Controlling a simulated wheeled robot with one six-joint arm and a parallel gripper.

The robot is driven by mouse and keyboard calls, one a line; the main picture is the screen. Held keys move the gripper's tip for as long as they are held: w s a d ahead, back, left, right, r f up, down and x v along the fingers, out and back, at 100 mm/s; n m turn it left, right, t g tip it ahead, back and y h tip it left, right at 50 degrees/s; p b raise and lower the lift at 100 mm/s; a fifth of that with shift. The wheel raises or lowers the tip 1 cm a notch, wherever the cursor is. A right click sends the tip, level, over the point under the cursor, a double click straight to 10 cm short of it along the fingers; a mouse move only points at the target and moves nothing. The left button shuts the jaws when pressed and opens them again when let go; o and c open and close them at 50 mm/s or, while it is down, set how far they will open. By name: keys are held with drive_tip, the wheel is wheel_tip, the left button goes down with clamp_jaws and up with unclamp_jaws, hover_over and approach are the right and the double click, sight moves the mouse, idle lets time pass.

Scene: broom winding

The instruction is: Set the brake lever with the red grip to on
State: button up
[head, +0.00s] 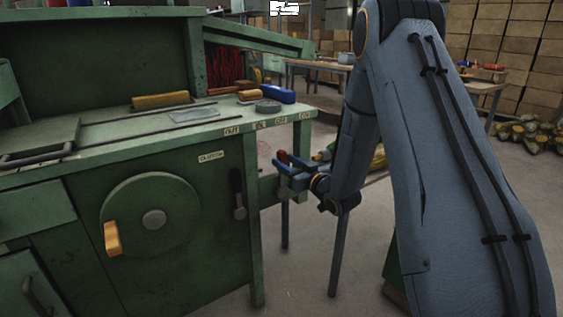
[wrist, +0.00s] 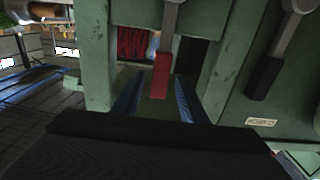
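The brake lever's red grip (wrist: 162,76) hangs down from a grey metal arm in the wrist view. In the head view the red grip (head: 282,156) shows small at my gripper (head: 288,172), beside the bench's right end. My gripper's two blue-edged fingers stand apart, left and right of the grip in the wrist view (wrist: 156,100). The grip appears between them, with a gap on each side, and I see no contact. Whether the grip lies fully within finger reach is hard to tell.
A second lever with a black grip (wrist: 264,78) hangs to the right, near a small label (wrist: 262,122); it also shows on the green bench front (head: 238,195). A wheel with an orange handle (head: 112,238) is further left. Green bench legs (head: 253,240) stand close to my gripper.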

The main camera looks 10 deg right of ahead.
drive_tip(key=shift+x, duration=1.4)
clamp_jaws()
